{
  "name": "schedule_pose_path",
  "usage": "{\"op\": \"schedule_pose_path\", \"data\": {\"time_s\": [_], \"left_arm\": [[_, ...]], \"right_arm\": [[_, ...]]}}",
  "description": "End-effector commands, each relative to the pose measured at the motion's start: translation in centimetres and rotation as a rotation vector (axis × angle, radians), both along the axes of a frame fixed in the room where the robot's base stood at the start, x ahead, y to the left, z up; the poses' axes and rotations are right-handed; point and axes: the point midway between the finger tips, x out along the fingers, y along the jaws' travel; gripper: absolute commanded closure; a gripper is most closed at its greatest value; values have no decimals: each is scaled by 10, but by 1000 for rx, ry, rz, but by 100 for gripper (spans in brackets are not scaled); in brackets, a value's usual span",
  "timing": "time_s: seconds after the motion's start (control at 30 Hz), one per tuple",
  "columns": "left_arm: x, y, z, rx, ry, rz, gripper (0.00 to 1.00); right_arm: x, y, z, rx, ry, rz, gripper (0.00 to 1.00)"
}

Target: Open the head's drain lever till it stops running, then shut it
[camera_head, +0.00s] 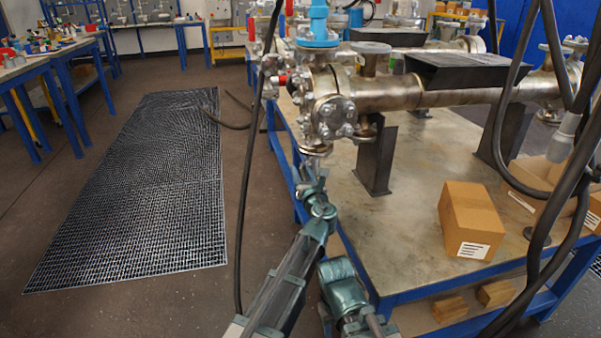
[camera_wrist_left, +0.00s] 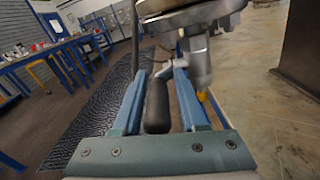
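The flanged metal vessel (camera_head: 395,97) lies along the bench, its bolted head (camera_head: 336,115) at the left end. My left gripper (camera_head: 314,172) is right below the head in the head view. In the left wrist view, the drain lever's black grip (camera_wrist_left: 157,106) lies between the two blue fingers of my left gripper (camera_wrist_left: 162,74). Gaps show on both sides, so the gripper looks open around it. I cannot make out any flow. My right gripper is not in view.
The vessel stands on a blue-framed bench (camera_head: 420,225) with dark supports (camera_head: 375,160). A cardboard box (camera_head: 470,220) sits on the bench. Dark cables (camera_head: 540,215) hang at the right and another (camera_head: 250,170) at the left. Floor grating (camera_head: 145,190) lies left of the bench.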

Motion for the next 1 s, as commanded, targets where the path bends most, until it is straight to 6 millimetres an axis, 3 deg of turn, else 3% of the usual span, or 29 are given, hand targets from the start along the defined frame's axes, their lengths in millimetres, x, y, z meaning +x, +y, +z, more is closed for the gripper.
{"op": "schedule_pose_path", "data": {"time_s": [0.03,0.17,1.0], "left_arm": [[-1,2,0,1,0,5,77],[-1,3,0,1,0,7,100],[-2,7,1,3,0,15,100]], "right_arm": [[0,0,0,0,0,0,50],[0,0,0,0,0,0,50],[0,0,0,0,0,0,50]]}}
